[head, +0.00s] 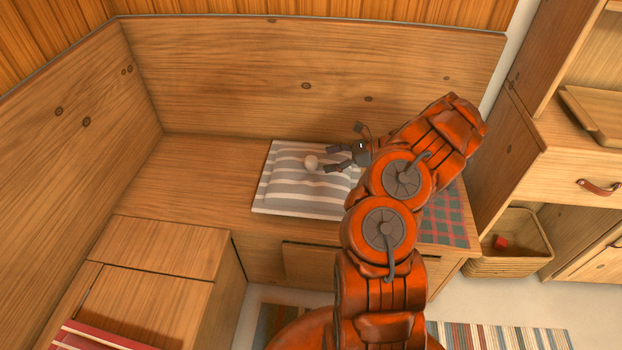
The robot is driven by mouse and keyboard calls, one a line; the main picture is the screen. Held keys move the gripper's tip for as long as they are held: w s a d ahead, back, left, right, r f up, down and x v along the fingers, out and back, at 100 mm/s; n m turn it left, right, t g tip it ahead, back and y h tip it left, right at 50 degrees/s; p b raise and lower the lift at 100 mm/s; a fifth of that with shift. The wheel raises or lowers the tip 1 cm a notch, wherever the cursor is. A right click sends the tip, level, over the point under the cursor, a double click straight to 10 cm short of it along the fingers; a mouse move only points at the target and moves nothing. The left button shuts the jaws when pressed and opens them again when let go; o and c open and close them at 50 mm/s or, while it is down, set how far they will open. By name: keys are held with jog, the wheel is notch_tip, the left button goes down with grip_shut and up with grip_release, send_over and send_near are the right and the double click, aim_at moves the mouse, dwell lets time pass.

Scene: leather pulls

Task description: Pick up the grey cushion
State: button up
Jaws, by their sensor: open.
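The grey cushion (290,200) has grey and white stripes and lies flat on the wooden corner bench, against the backrest side. My gripper (332,159) is over the cushion's right part, pointing left, with its two dark fingers apart and nothing visible between them. I cannot tell whether the fingers touch the cushion. My orange arm reaches in from the lower right and hides the cushion's right end.
A small whitish round thing (311,162) sits on the cushion just left of my fingertips. A checked cloth (446,217) lies on the bench at right. The wooden backrest (240,75) stands behind. The bench (195,185) is bare left of the cushion. A basket (510,265) stands at right.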

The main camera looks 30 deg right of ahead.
aim_at(311, 162)
jog(key=shift+b+x, duration=0.4)
jog(key=shift+x, duration=2.95)
jog(key=shift+r, duration=0.2)
grip_shut()
